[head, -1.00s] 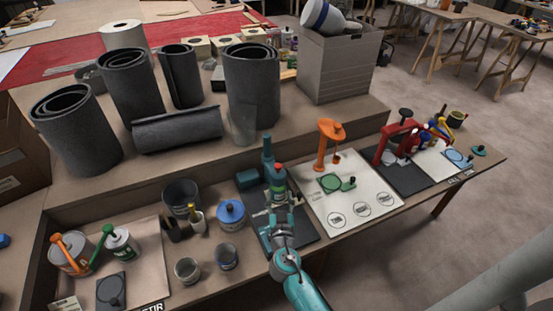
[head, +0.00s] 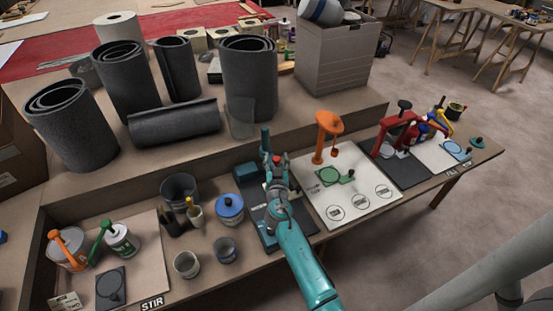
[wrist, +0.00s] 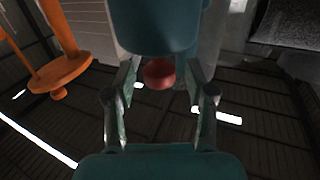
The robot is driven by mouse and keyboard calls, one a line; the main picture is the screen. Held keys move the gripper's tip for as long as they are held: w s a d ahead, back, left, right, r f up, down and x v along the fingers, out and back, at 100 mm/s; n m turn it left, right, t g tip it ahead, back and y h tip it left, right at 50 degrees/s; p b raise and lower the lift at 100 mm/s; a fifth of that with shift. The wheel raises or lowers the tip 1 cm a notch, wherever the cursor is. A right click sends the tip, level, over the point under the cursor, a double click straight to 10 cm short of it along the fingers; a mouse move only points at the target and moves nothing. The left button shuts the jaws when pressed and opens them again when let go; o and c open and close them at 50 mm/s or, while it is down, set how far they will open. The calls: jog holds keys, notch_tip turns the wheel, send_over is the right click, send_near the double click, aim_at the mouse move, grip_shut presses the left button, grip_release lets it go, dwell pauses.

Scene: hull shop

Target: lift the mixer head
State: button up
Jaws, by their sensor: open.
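The teal mixer stands on a dark mat (head: 298,236) at the middle of the bench; its upright column (head: 265,141) shows behind my arm. In the wrist view the teal mixer head (wrist: 157,28) fills the top middle, with a round red knob (wrist: 158,73) below it. My gripper (wrist: 162,72) is open, its two fingers on either side of the red knob with gaps showing. In the head view my gripper (head: 278,178) is at the mixer and hides much of it. I cannot tell whether a finger touches the head.
An orange stand (head: 328,127) is close on the right, on a white board (head: 350,212); it also shows in the wrist view (wrist: 58,72). A blue-lidded pot (head: 230,207) is close on the left. Grey rolls (head: 250,80) stand on the shelf behind.

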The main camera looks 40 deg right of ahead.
jog(key=shift+w+d, duration=0.15)
grip_shut()
jog(key=shift+r, duration=0.1)
notch_tip(320, 180, up, 11)
dwell(0.6)
grip_release()
